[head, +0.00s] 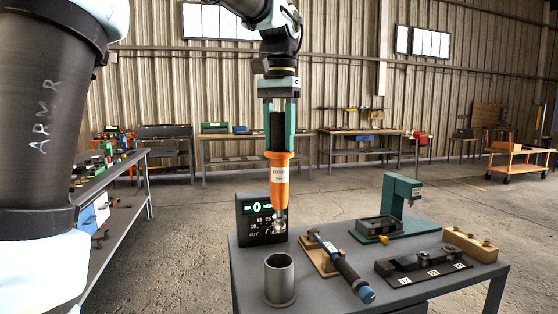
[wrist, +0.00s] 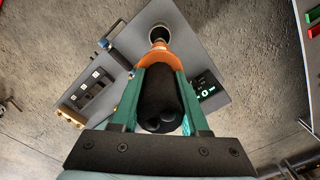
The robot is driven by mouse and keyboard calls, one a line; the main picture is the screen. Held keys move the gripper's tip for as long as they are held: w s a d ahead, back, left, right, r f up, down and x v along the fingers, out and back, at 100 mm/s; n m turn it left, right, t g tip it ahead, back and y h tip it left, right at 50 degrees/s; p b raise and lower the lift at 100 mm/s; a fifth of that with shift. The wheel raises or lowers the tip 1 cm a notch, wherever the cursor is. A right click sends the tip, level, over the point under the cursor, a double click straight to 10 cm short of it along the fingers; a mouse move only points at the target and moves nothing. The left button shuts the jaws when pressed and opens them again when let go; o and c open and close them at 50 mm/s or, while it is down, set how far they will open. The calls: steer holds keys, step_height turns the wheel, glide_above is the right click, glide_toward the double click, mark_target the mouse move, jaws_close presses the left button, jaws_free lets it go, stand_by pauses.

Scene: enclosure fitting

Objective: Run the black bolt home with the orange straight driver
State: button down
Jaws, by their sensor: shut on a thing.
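My gripper (head: 279,148) is shut on the orange straight driver (head: 278,178), with its teal fingers on either side of the driver's black upper part. The driver hangs upright, metal end down, above the table, in front of the display box in the head view. In the wrist view the driver (wrist: 157,57) points away from the gripper (wrist: 160,82), its tip over or near a round grey-rimmed thing. A dark enclosure (head: 377,229) sits on a green base under a green post. I cannot make out the black bolt.
A grey open cylinder (head: 280,281) stands at the table's front left. A display box (head: 252,224) reads 0. A black tray (head: 423,266) and a wooden block (head: 470,244) are at right.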

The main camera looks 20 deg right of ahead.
mark_target(279, 118)
steer(key=shift+r+p, duration=1.75)
steer(key=shift+r, duration=0.3)
